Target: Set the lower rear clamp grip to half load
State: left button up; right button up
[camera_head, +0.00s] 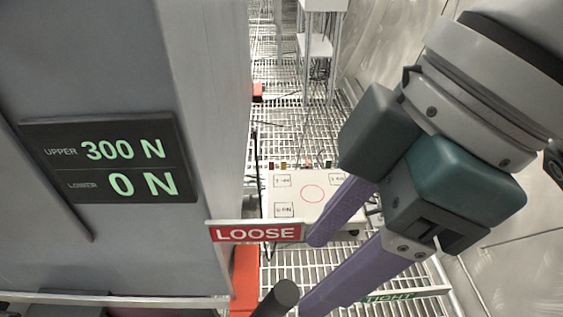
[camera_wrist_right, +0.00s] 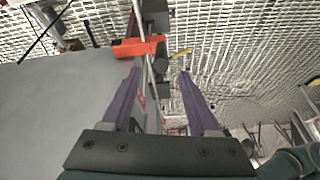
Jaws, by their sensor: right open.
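A dark display (camera_head: 110,158) on the grey cabinet reads UPPER 300 N and LOWER 0 N. A red LOOSE sign (camera_head: 255,232) sits at the cabinet's right edge. A green TIGHT sign (camera_head: 392,297) is partly hidden behind my right gripper (camera_head: 314,270), which is open and empty, its purple fingers pointing down-left. A dark round-ended bar (camera_head: 278,297), perhaps the clamp handle, is just left of the fingertips. In the right wrist view, my gripper (camera_wrist_right: 160,78) has an orange part (camera_wrist_right: 138,47) beyond its fingertips and a dark cylinder (camera_wrist_right: 161,67) between them. My left gripper is out of view.
The grey cabinet (camera_head: 80,80) fills the left side. A white board (camera_head: 290,200) with a red circle lies behind the right fingers. Another orange part (camera_head: 244,275) stands below the LOOSE sign. Metal grating (camera_head: 290,120) covers the floor; a curved steel wall (camera_head: 385,55) is on the right.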

aim_at(277, 305)
jog(key=b+x, duration=0.2)
jog(key=x, duration=0.7)
jog(key=shift+a+f, duration=0.2)
jog(key=shift+f, duration=0.15)
grip_shut()
dwell(0.9)
